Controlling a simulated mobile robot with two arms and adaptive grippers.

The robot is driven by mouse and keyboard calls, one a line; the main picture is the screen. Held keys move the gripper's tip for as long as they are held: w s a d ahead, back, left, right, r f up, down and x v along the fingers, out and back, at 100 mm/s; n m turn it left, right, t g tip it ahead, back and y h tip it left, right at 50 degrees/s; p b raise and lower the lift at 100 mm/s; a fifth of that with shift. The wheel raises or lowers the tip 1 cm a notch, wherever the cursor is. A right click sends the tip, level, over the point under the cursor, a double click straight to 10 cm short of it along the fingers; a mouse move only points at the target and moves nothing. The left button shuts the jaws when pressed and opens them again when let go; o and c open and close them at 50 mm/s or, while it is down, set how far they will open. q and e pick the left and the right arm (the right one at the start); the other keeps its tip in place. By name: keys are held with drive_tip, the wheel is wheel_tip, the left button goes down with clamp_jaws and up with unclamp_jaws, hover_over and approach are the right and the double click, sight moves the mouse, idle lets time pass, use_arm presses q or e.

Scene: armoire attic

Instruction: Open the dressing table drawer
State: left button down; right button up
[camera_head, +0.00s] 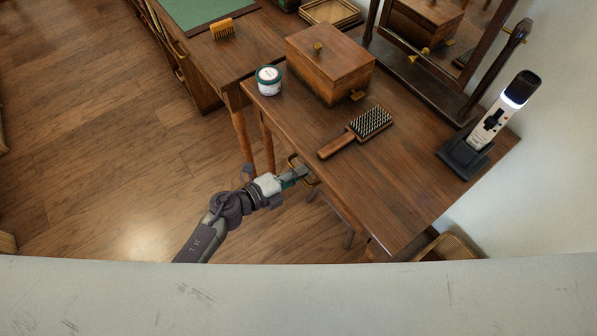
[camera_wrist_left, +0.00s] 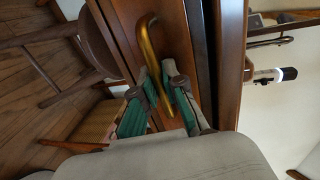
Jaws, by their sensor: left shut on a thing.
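The wooden dressing table (camera_head: 400,205) stands at the right in the head view, with its front edge facing my left arm. Its drawer front (camera_wrist_left: 172,50) fills the middle of the left wrist view, with a curved brass handle (camera_wrist_left: 150,45) on it. A dark gap runs along the drawer's edge beside the table top. My left gripper (camera_head: 303,173) is at the table's front, with its fingers shut on the brass handle; the fingers also show in the left wrist view (camera_wrist_left: 160,90). My right gripper is not in view.
On the table are a wooden box (camera_head: 325,65), a white jar (camera_head: 269,80), a hairbrush (camera_head: 358,132), a mirror frame (camera_head: 440,80) and a clipper on a dark stand (camera_head: 465,155). A green-topped desk (camera_head: 250,50) stands beyond. Wooden floor (camera_head: 110,150) is clear at the left.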

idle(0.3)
use_arm(q)
drive_tip(key=f+v, duration=0.2)
drive_tip(key=v, duration=0.9)
drive_tip(key=f+v, duration=0.2)
drive_tip(key=v, duration=1)
drive_tip(key=shift+s+a+f, duration=0.3)
drive_tip(key=shift+a+f, duration=0.1)
drive_tip(key=shift+a, duration=0.05)
drive_tip(key=c, duration=1.2)
unclamp_jaws()
